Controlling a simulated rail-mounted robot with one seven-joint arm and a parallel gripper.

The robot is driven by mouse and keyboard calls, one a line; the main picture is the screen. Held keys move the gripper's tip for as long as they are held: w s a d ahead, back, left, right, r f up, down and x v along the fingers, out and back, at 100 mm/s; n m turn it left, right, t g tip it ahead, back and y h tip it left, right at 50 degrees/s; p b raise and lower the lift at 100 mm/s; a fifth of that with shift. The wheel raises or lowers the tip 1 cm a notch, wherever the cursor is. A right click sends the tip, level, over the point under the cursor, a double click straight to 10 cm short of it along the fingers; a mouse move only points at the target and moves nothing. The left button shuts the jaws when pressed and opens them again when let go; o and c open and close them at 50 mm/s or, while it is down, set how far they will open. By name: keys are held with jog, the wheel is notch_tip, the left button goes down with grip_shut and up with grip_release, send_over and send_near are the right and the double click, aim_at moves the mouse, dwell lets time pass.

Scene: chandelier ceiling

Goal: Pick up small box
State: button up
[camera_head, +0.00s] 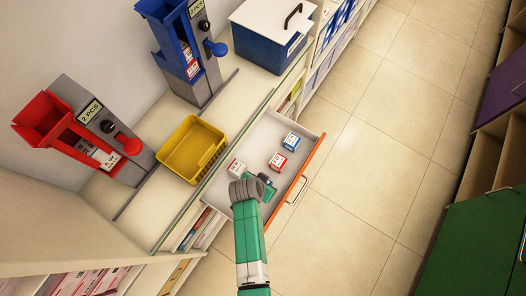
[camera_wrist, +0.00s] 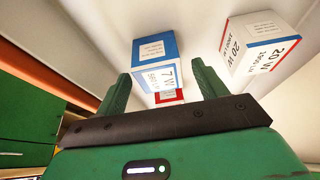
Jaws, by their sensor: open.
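Three small boxes lie apart in an open white drawer (camera_head: 262,133). One is white with a red edge (camera_head: 237,168), one red and white (camera_head: 278,161), one blue and white (camera_head: 292,141). My gripper (camera_head: 267,183) is low at the drawer's near end, close to the white and red boxes. In the wrist view its two green fingers (camera_wrist: 162,84) are apart and hold nothing. The blue box (camera_wrist: 150,50) and part of the red box (camera_wrist: 168,97) show between and beyond the fingers. The white box (camera_wrist: 256,45) is to the right, outside them.
The drawer has an orange front (camera_head: 309,164) with a handle. On the counter stand a yellow basket (camera_head: 193,148), a red dispenser (camera_head: 88,128), a blue dispenser (camera_head: 180,48) and a blue box with a white lid (camera_head: 268,40). The tiled floor (camera_head: 375,150) on the right is clear.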

jog(key=shift+w+d+f, duration=0.1)
jog(key=shift+f, duration=0.4)
jog(key=c, duration=1.1)
